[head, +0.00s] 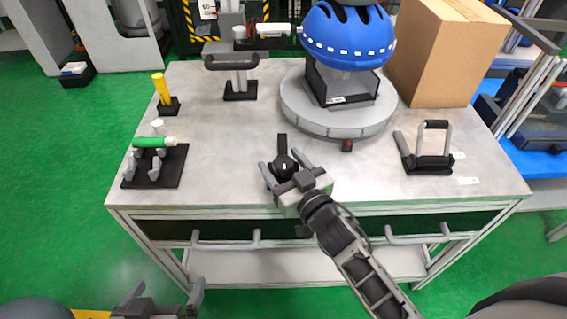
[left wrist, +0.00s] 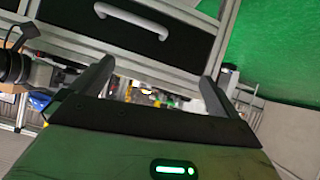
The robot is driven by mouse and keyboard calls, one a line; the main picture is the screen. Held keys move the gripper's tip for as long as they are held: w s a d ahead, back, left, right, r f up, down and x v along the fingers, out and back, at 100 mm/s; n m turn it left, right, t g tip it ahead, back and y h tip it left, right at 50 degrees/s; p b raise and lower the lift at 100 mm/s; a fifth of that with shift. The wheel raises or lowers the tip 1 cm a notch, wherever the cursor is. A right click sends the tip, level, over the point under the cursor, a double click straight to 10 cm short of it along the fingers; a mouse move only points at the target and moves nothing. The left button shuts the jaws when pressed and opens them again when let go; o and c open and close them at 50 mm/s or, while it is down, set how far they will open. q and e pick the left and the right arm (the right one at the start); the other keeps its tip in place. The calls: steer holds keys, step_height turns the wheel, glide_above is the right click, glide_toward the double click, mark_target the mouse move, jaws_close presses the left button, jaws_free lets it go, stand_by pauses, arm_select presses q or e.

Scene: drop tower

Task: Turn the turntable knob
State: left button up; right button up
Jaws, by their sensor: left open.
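The turntable (head: 318,122) is a grey disc at the back middle of the workbench, with a blue helmet (head: 345,35) on a dark stand on top. A round black knob (head: 284,164) with a white mark sits on the bench in front of it, with a black strip behind it. My right gripper (head: 285,166) has its fingers on either side of the knob; I cannot tell whether they touch it. My left gripper (head: 163,292) is open and empty, low in front of the bench. Its spread fingers show in the left wrist view (left wrist: 155,85), facing the bench's drawer front.
A cardboard box (head: 440,55) stands at the back right. A black-handled bracket (head: 430,160) is at the right. A green-and-white cylinder on a stand (head: 155,143), a yellow post (head: 162,90) and a T-handle (head: 238,75) are at the left. Drawer handles (head: 225,243) jut from the front.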

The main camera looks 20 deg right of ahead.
steer(key=c, duration=0.8)
steer(key=shift+r+n+y+p, duration=0.15)
steer(key=shift+n+y+p, duration=0.3)
steer(key=shift+p, duration=0.25)
steer(key=shift+c, duration=0.2)
steer(key=shift+n+g+y+p, duration=0.3)
steer(key=shift+y+p, duration=0.15)
steer(key=shift+y, duration=0.2)
steer(key=shift+n+y, duration=0.25)
steer(key=shift+y, duration=0.15)
steer(key=o, duration=1)
steer(key=shift+c, duration=0.2)
steer(key=v, duration=1.6)
